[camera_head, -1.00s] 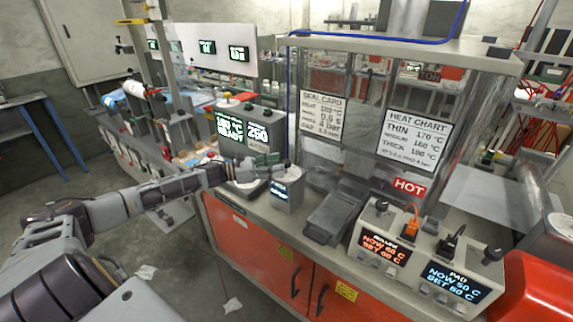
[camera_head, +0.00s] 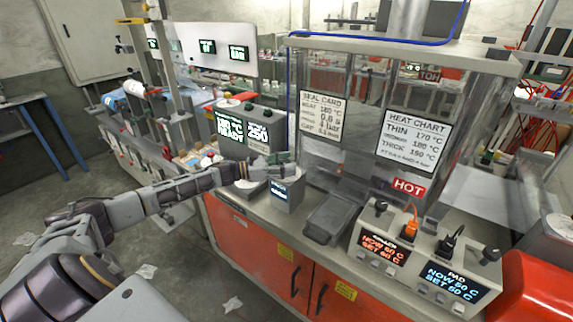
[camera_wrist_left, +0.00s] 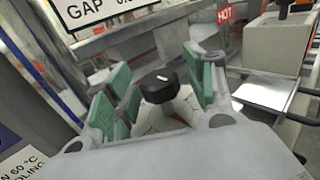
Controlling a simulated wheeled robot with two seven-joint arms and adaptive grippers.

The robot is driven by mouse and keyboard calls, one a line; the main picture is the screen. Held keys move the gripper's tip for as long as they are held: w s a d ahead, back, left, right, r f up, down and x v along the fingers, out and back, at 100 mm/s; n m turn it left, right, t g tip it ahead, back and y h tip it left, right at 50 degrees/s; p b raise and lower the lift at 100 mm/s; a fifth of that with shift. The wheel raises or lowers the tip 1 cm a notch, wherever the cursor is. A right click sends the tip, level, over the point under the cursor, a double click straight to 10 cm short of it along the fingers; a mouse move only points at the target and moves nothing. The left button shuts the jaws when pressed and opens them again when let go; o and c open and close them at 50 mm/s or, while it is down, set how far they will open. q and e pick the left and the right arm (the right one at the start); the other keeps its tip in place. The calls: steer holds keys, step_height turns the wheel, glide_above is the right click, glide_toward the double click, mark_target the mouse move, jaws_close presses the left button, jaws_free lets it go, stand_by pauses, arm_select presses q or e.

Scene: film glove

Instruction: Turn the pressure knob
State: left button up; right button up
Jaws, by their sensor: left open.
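The pressure knob is a black round knob with a white mark on top (camera_wrist_left: 159,86), seen in the left wrist view. It stands between the two green-padded fingers of my left gripper (camera_wrist_left: 163,76). The fingers are apart, with a gap visible on the knob's right side; I cannot tell whether the left pads touch it. In the head view my left gripper (camera_head: 272,161) is just above a small grey box with a lit display (camera_head: 287,195). The gripper hides the knob there. My right gripper is not in view.
A clear-walled cabinet with a heat chart (camera_head: 413,140) stands behind. A dark grey tray-like block (camera_head: 331,218) is right of the small box. A two-display heater controller (camera_head: 425,262) stands further right. A grey unit with green screens (camera_head: 245,130) is behind the gripper.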

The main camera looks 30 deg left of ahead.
arm_select(q)
steer(key=shift+c, duration=0.2)
steer(key=c, duration=1)
